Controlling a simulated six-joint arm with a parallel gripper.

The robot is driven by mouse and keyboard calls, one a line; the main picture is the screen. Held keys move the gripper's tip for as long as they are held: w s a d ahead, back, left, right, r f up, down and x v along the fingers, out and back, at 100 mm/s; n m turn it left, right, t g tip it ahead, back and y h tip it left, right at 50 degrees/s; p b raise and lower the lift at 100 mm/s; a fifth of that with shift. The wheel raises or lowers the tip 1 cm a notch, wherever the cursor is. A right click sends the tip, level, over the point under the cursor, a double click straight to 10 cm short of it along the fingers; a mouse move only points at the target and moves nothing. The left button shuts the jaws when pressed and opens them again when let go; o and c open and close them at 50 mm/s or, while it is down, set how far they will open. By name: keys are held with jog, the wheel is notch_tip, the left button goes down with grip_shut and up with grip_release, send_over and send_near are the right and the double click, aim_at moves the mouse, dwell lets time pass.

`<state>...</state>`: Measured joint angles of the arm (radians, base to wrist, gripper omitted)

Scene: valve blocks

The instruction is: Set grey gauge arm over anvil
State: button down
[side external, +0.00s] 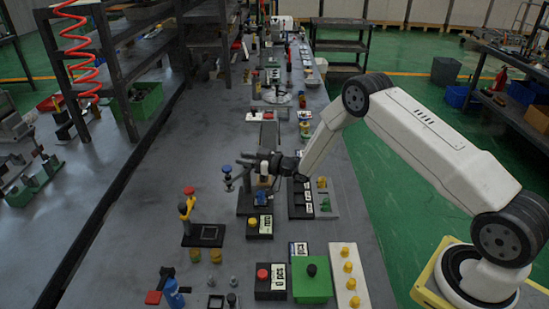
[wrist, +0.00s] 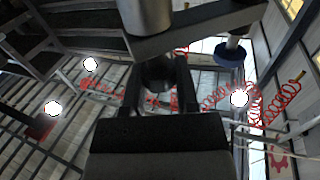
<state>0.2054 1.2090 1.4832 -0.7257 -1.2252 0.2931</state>
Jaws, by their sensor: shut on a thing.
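The grey gauge arm (wrist: 200,28) crosses the top of the wrist view as a flat bar. A thick grey cylinder (wrist: 145,12) is at its left end and a blue disc (wrist: 230,54) hangs on a stem at its right. My gripper (wrist: 158,88) is shut on a dark round knob (wrist: 157,72) below the bar. The blue-topped tip (side external: 227,169) sticks out left, beyond the base. I cannot make out the anvil for certain.
A yellow post with a red knob (side external: 188,191) stands on a black plate front left. Black labelled boxes (side external: 259,227) and a green box (side external: 312,281) stand in front. A black tray (side external: 299,198) is close right. The bench to the left is mostly clear.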

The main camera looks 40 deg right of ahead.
jog(key=shift+f+n+g+y, duration=0.1)
jog(key=shift+n+g+y, duration=0.45)
jog(key=shift+y, duration=0.25)
jog(key=shift+n+g+y, duration=1.75)
jog(key=shift+n+y, duration=0.1)
jog(key=shift+y, duration=0.25)
jog(key=shift+n+g+y, duration=0.9)
jog(key=shift+n+g, duration=0.2)
jog(key=shift+g, duration=0.4)
jog(key=shift+n+g+y, duration=0.9)
jog(key=shift+n+g, duration=0.7)
jog(key=shift+g, duration=0.7)
jog(key=shift+c, duration=1.8)
grip_release()
jog(key=shift+r, duration=0.2)
